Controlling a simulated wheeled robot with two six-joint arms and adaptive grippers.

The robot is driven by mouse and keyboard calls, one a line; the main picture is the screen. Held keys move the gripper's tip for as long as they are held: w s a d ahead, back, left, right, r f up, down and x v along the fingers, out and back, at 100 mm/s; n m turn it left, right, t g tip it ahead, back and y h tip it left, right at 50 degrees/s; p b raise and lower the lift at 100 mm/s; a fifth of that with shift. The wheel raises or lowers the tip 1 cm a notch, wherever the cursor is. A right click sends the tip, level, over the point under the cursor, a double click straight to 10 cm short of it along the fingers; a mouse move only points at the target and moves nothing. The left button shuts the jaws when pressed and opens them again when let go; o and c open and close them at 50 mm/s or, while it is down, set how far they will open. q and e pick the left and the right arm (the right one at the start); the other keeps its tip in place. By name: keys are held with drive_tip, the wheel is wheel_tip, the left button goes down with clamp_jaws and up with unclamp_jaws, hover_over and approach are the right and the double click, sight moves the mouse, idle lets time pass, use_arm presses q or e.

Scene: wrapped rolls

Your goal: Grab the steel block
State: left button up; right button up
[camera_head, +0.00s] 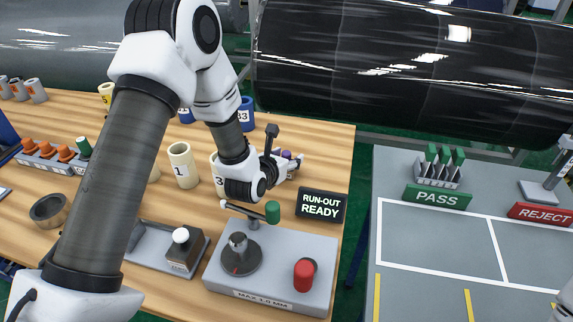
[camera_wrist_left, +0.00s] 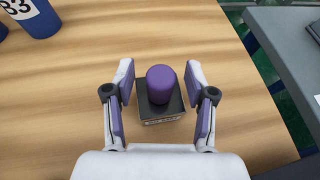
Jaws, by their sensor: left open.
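A small dark block with a purple cylindrical knob (camera_wrist_left: 161,84) and a label on its front edge stands on the wooden table in the left wrist view. It looks like the steel block. My left gripper (camera_wrist_left: 161,98) is open, with one purple-padded finger on each side of the block and a gap at both sides. In the head view my left gripper (camera_head: 291,166) is low over the table behind the run-out sign, and only a bit of the purple knob (camera_head: 286,154) shows. My right gripper is not in view.
A grey fixture (camera_head: 270,270) with a dial and red knob, and the "RUN-OUT READY" sign (camera_head: 320,206), stand in front of the gripper. Numbered cream cups (camera_head: 183,165) and a blue cup (camera_head: 246,113) are to the left. A grey table (camera_head: 400,240) with PASS and REJECT signs is at right.

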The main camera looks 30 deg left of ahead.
use_arm(q)
drive_tip(key=shift+r, duration=0.1)
clamp_jaws()
